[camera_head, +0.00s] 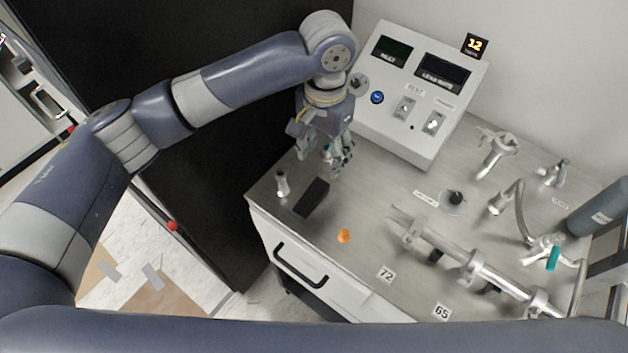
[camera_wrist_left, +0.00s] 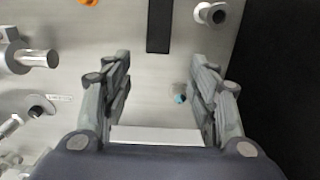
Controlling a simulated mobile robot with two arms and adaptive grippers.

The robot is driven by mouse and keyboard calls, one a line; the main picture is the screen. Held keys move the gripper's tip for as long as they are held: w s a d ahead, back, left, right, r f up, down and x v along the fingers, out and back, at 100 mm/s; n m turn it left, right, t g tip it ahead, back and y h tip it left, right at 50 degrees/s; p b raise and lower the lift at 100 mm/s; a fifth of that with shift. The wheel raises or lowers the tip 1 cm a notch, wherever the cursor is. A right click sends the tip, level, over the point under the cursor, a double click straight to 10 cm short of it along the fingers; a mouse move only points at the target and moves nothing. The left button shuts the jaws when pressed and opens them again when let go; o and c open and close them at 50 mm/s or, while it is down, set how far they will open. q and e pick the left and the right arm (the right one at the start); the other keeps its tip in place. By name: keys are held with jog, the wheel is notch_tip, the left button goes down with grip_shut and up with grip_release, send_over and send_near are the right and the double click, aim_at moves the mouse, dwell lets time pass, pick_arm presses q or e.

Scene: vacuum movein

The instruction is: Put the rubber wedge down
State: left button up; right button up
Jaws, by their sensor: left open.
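A dark, flat rectangular block (camera_head: 311,198) lies on the metal bench top near its left front edge; it may be the rubber wedge, but its shape does not clearly show a taper. It also shows in the left wrist view (camera_wrist_left: 159,26), at the top between and beyond my fingers. My left gripper (camera_head: 327,160) points down over the bench just behind the block. In the wrist view its fingers (camera_wrist_left: 160,70) are spread apart with nothing gripped between the tips. A small teal-tipped part (camera_wrist_left: 180,98) shows beside one finger. My right gripper is not in view.
A small metal cylinder (camera_head: 282,183) stands left of the block, and an orange piece (camera_head: 343,236) lies to its right. A control panel (camera_head: 420,90) stands behind. A metal tube assembly (camera_head: 480,265) fills the right front. A dark cabinet (camera_head: 190,130) stands left.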

aim_at(320, 184)
pick_arm(q)
jog(key=f, duration=0.1)
jog(key=s+f, duration=0.1)
jog(key=f, duration=0.1)
jog(key=shift+s+f, duration=0.1)
jog(key=shift+w+f+p, duration=0.2)
jog(key=shift+f+p, duration=0.1)
jog(key=shift+f, duration=0.05)
jog(key=f, duration=0.1)
jog(key=f+p, duration=0.1)
jog(key=f, duration=0.2)
jog(key=shift+s+a+f+p, duration=0.1)
jog(key=shift+s+a+p, duration=0.1)
jog(key=shift+s+p, duration=0.1)
jog(key=shift+f, duration=0.3)
jog(key=shift+w+f, duration=0.15)
jog(key=shift+c, duration=0.5)
jog(key=c, duration=0.9)
jog(key=shift+c, duration=1.3)
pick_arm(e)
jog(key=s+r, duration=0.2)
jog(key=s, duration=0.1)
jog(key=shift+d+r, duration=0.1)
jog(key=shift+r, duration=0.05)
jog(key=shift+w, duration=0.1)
